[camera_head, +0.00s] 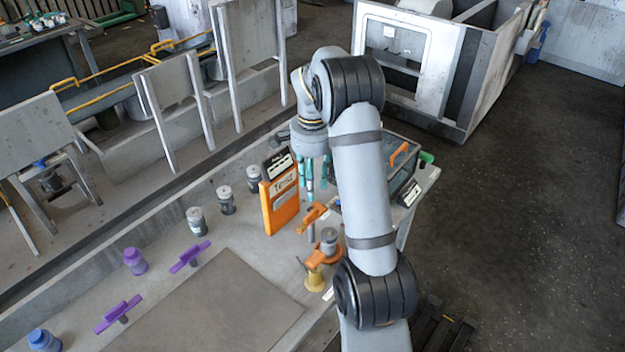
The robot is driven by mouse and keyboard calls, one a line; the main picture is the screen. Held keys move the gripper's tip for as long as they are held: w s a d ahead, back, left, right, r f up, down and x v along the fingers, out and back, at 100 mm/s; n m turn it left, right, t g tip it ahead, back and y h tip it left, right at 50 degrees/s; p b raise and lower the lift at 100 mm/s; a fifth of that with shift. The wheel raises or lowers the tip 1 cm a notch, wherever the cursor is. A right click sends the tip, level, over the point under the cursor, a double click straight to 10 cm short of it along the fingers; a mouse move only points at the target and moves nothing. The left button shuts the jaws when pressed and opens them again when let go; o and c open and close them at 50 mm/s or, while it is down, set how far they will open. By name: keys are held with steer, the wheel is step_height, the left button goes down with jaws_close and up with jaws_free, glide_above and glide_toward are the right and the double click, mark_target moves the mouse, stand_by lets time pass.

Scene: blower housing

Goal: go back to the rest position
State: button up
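My arm reaches up from the bottom of the head view, bends at the top and points its wrist down over the far part of the bench. My gripper (312,188) hangs below the wrist with its teal fingers pointing down. The fingers look spread apart, with nothing seen between them. It is close to the right of an orange panel (281,207) in the picture. Whether the fingertips touch anything below is hard to tell, and my arm hides part of the bench behind it.
The bench holds several grey-capped jars (197,222), a purple jar (135,261), a blue jar (44,340), purple-handled tools (190,256), an orange tool (313,216) and a yellow spool-like stand (315,279). A clear-lidded box (403,172) stands behind my arm. Dark floor lies open at right.

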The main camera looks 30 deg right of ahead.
mark_target(313, 213)
steer(key=shift+r, duration=0.55)
steer(key=shift+f, duration=0.1)
step_height(313, 213, down, 12)
steer(key=shift+r, duration=0.25)
steer(key=shift+n+p, duration=0.4)
steer(key=shift+p, duration=0.5)
steer(key=shift+f+n+p, duration=0.1)
steer(key=shift+n+p, duration=0.2)
steer(key=shift+f, duration=0.1)
steer(key=shift+f+b, duration=0.1)
steer(key=shift+b, duration=0.25)
